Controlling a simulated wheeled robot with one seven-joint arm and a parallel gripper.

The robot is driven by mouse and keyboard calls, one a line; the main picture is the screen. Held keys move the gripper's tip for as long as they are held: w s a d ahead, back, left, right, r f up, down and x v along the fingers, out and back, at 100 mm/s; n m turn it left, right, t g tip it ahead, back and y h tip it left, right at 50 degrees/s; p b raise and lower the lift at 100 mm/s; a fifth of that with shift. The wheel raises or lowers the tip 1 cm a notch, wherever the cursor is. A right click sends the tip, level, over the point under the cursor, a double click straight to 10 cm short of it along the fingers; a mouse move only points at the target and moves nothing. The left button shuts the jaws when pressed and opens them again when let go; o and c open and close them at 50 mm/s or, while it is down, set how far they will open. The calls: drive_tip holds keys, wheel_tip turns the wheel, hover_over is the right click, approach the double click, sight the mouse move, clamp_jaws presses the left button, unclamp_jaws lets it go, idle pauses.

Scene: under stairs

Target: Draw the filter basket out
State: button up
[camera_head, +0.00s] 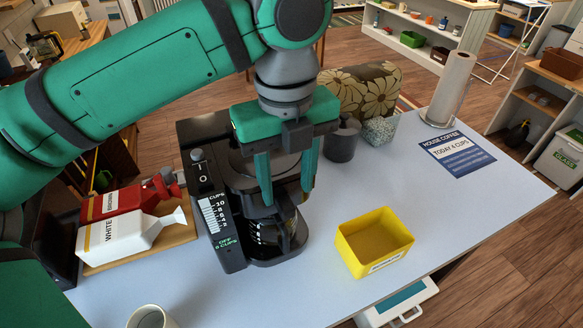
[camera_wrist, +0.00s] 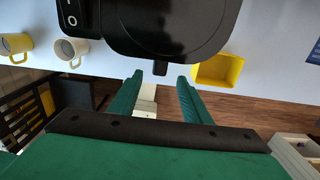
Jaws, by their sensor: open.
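The black coffee maker (camera_head: 227,225) stands on the pale tabletop, with a glass carafe (camera_head: 278,236) in its lower front. The round dark part above the carafe appears to be the filter basket (camera_head: 238,178); my gripper partly hides it in the head view. In the wrist view a round black part (camera_wrist: 170,28) with a short tab (camera_wrist: 160,68) fills the top; I cannot tell basket from lid there. My gripper (camera_head: 287,196) points down at the machine's front, open and empty. In the wrist view its fingertips (camera_wrist: 160,78) lie either side of the tab, with nothing between them gripped.
A yellow bin (camera_head: 372,258) stands right of the machine. White and red bags (camera_head: 128,233) lie on a wooden board at left. A dark canister (camera_head: 341,143), a speckled block (camera_head: 379,131) and a paper towel roll (camera_head: 450,88) stand behind. A mug (camera_head: 150,318) is at front.

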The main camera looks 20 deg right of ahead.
sight(287, 206)
wheel_tip(287, 206, down, 8)
drive_tip(key=shift+f, duration=0.1)
idle(0.4)
clamp_jaws()
idle(1.6)
